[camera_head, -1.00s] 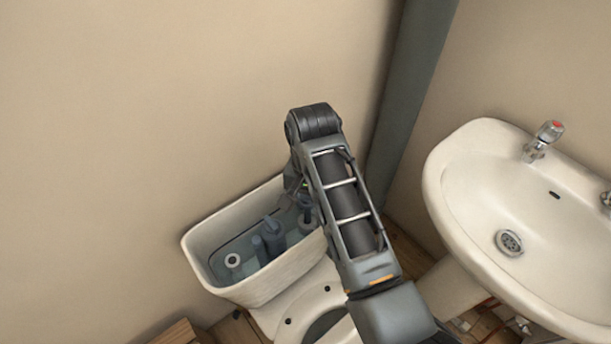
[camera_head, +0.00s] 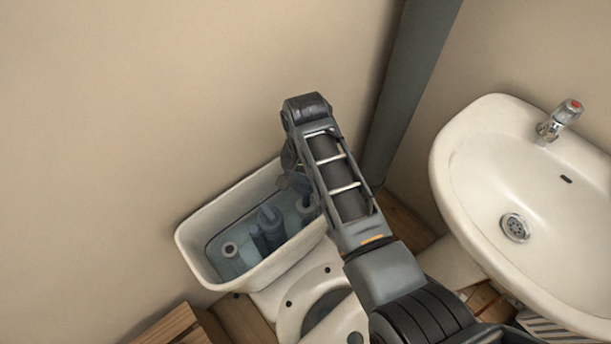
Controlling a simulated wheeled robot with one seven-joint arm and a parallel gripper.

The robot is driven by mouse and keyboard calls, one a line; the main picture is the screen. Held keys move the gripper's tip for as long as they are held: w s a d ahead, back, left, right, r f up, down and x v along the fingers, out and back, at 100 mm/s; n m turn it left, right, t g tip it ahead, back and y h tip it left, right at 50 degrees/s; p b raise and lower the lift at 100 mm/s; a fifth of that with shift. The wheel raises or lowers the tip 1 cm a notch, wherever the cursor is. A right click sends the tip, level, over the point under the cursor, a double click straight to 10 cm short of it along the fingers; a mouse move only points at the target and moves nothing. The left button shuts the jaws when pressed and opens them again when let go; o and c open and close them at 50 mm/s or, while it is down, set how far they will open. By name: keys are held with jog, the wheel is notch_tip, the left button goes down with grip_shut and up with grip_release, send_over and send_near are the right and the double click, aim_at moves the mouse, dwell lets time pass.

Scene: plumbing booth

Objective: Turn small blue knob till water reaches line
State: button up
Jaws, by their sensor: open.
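The open white cistern (camera_head: 196,262) stands against the wall with water (camera_head: 228,268) inside. Blue-grey upright cylinders (camera_head: 269,226) stand in its middle, and a pale ring-topped post (camera_head: 230,249) is at its left end. Another round-topped fitting (camera_head: 307,207) is at the right end, close to my arm. I cannot make out the small blue knob or the water line. My gripper (camera_head: 293,182) points down over the cistern's right end, partly hidden by my arm. It is open, and its fingertips are not clear; I cannot tell whether it touches any fitting.
The toilet bowl (camera_head: 296,318) is in front of the cistern. A white basin (camera_head: 447,200) with a red-topped tap (camera_head: 562,117) is on the right. A grey pipe (camera_head: 409,85) runs up the corner behind my arm. A wooden piece (camera_head: 170,328) is at lower left.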

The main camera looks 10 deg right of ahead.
jog(key=shift+f, duration=0.3)
jog(key=c, duration=1.1)
jog(key=shift+o, duration=0.2)
jog(key=n+p, duration=0.2)
jog(key=n, duration=0.1)
jog(key=shift+d+r, duration=0.15)
jog(key=n+p, duration=0.2)
jog(key=n, duration=0.3)
jog(key=shift+d, duration=0.1)
jog(key=shift+n, duration=0.4)
